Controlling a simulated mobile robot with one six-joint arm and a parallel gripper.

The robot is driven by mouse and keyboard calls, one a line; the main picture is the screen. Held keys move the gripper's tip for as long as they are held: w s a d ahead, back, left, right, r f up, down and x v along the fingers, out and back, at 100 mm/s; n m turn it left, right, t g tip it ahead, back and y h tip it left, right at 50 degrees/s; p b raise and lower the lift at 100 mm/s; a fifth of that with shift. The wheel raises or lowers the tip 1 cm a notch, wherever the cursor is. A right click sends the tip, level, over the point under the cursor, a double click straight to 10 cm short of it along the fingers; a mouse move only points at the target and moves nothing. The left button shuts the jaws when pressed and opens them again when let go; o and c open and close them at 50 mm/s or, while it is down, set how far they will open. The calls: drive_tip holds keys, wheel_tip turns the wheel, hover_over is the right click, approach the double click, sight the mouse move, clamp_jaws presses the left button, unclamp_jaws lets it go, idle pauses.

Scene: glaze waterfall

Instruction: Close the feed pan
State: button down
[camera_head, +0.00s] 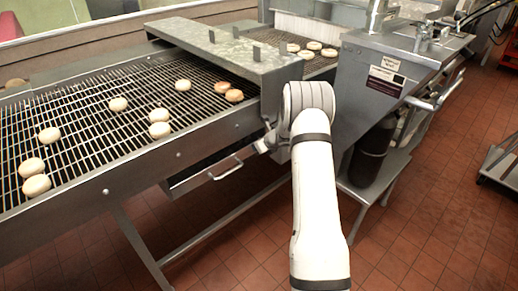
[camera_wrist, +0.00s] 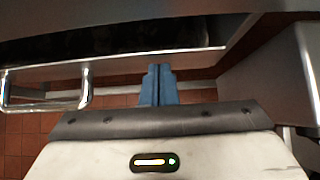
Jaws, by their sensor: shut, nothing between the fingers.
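The feed pan (camera_head: 190,182) is a metal drawer under the conveyor, with a bar handle (camera_head: 227,170) on its front. It stands partly out, and a dark strip of its inside shows behind the front edge. In the wrist view the pan's front (camera_wrist: 120,66) runs across the picture, with the handle (camera_wrist: 84,88) at the left. My gripper (camera_wrist: 158,72) has its blue fingers together and empty, to the right of the handle and close to the pan's front. I cannot tell whether they touch it. In the head view my arm hides most of the gripper.
The conveyor (camera_head: 100,130) carries several round doughnuts above the pan. A metal hood (camera_head: 225,50) spans it. A steel cabinet (camera_head: 375,75) stands at the right, with a dark cylinder (camera_head: 368,160) beside it. A slanted leg brace (camera_head: 225,225) runs below the pan. The red tiled floor is open in front.

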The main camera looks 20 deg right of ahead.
drive_tip(key=s+d+f+v, duration=0.1)
drive_tip(key=s+f+v, duration=0.1)
drive_tip(key=v, duration=1.1)
drive_tip(key=s+a+r+n+g+y+p, duration=0.1)
drive_tip(key=s+a+r+n+g+p, duration=0.3)
drive_tip(key=s+a+r+n, duration=1.2)
drive_tip(key=s+a+r+n+h+p, duration=0.1)
drive_tip(key=s+r+n+h, duration=0.1)
drive_tip(key=s+n, duration=0.5)
drive_tip(key=s+a+r+n+g+h+p, duration=0.1)
drive_tip(key=s+r+n, duration=0.4)
drive_tip(key=s, duration=0.8)
drive_tip(key=shift+s+a+r+n+g+h+p, duration=0.3)
drive_tip(key=shift+n+h+p, duration=0.4)
drive_tip(key=shift+n, duration=1.1)
